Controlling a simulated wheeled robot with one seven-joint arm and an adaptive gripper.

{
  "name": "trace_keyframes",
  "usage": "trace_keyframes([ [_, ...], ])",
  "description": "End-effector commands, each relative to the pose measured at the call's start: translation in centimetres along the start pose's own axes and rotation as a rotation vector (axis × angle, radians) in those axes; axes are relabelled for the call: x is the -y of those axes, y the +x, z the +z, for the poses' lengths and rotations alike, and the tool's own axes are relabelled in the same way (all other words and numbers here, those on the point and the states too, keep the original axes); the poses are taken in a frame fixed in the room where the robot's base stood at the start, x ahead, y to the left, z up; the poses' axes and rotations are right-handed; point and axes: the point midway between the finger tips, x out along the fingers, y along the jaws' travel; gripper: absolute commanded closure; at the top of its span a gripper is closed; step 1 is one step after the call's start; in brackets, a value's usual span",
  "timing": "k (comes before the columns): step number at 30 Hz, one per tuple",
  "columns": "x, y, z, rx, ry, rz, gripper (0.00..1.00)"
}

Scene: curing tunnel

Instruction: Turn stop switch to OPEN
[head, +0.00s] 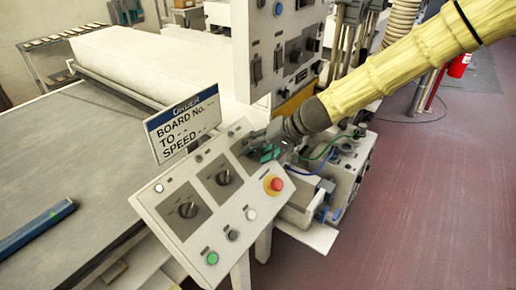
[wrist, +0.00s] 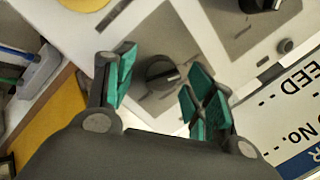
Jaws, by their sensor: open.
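A black rotary switch (wrist: 162,72) on a grey plate shows between my open fingers in the wrist view; its raised grip lies roughly crosswise in the picture. My gripper (wrist: 160,88) has green finger pads, one on each side of it, with gaps to the knob. In the head view my gripper (head: 265,152) is over the far end of the sloped control panel (head: 158,206) and hides that switch. Two similar switches, a middle one (head: 223,177) and a near one (head: 187,210), show on the panel. I cannot read which is the stop switch or its OPEN mark.
A red mushroom button (head: 273,184) on a yellow ring sits at the panel's right edge. Green (head: 212,258) and white (head: 250,214) buttons line the front. An order sign (head: 184,125) stands behind the panel. A tall control cabinet (head: 280,55) is beyond.

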Motion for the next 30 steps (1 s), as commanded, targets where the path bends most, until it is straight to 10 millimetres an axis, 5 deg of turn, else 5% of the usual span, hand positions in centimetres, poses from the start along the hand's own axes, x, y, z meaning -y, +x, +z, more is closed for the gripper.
trace_keyframes([
  [8,0.01,0.09,-0.01,0.000,0.000,0.000,0.46],
  [16,0.00,0.08,-0.01,0.000,0.000,0.000,0.91],
  [30,-0.12,0.15,0.04,-0.006,0.093,-0.014,0.92],
])
